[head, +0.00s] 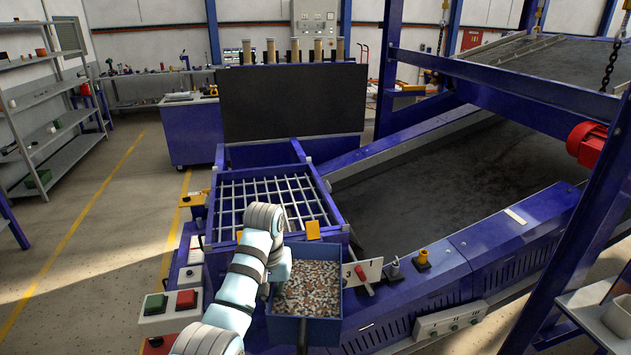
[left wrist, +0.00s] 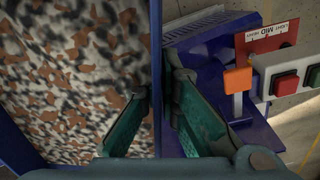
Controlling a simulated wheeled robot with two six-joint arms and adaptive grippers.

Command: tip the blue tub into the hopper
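The blue tub (head: 307,329) is full of mixed brown, grey and white bits and stands level in front of the hopper in the head view. Its wall also shows in the left wrist view (left wrist: 156,60). The hopper (head: 338,233) is a blue box with a metal bar grid on top, just beyond the tub. My left gripper (left wrist: 160,100) has one finger inside the tub and one outside, closed about its left wall. In the head view, my left arm hides part of that wall and the fingers. What is under the tub is unclear. My right gripper is out of view.
A control box with green and red buttons (head: 170,303) stands left of the tub. A small sign (head: 362,273) and yellow-topped knob (head: 422,259) are at right. A dark panel (head: 292,103) rises behind the hopper. A blue-framed conveyor (head: 455,180) fills the right.

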